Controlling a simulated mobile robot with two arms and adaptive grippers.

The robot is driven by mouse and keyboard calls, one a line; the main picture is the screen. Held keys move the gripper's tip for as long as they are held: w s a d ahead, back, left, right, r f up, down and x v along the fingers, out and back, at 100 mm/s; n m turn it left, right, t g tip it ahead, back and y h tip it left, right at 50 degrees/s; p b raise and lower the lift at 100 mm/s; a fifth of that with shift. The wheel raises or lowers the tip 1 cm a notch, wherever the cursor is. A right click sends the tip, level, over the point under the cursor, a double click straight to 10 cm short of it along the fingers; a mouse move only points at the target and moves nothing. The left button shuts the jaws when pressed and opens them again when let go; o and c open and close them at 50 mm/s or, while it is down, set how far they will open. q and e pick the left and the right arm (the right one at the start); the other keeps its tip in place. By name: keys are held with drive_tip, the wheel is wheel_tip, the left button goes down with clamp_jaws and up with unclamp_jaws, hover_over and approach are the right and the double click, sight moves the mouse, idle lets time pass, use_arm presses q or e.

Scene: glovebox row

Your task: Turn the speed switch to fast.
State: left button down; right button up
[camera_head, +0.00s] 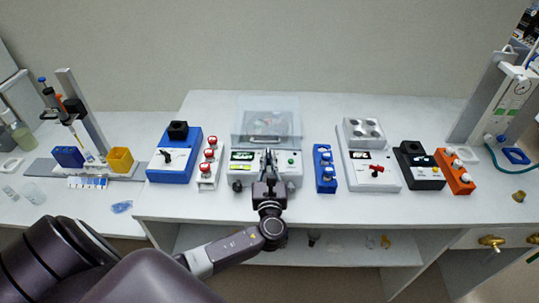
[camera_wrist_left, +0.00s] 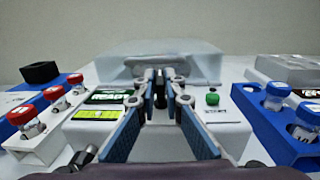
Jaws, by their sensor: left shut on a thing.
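My left gripper (camera_head: 268,156) reaches over the front panel of the white machine (camera_head: 285,182) with a clear lid, at the middle of the bench. In the left wrist view its fingertips (camera_wrist_left: 160,84) are close together on a small dark part (camera_wrist_left: 160,102), mostly hidden between them, which looks like a switch lever. Its setting and label cannot be read. A lit green display (camera_head: 242,156) is left of the fingers, and a green button (camera_wrist_left: 212,98) is right of them. My right gripper is not in view.
Red-capped tubes in a white rack (camera_head: 208,178) and a blue mixer (camera_head: 178,170) stand left of the machine. A blue rack (camera_head: 325,178), a white hotplate (camera_head: 384,182) with a red knob and a black device (camera_head: 420,176) stand right. The bench front edge is close.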

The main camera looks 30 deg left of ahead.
use_arm(q)
drive_tip(key=shift+m+t+h, duration=0.3)
drive_tip(key=shift+m+h, duration=0.1)
drive_tip(key=shift+h, duration=0.2)
drive_tip(key=c, duration=2)
unclamp_jaws()
drive_tip(key=shift+c, duration=0.2)
drive_tip(key=shift+s, duration=0.1)
drive_tip(key=v, duration=1.2)
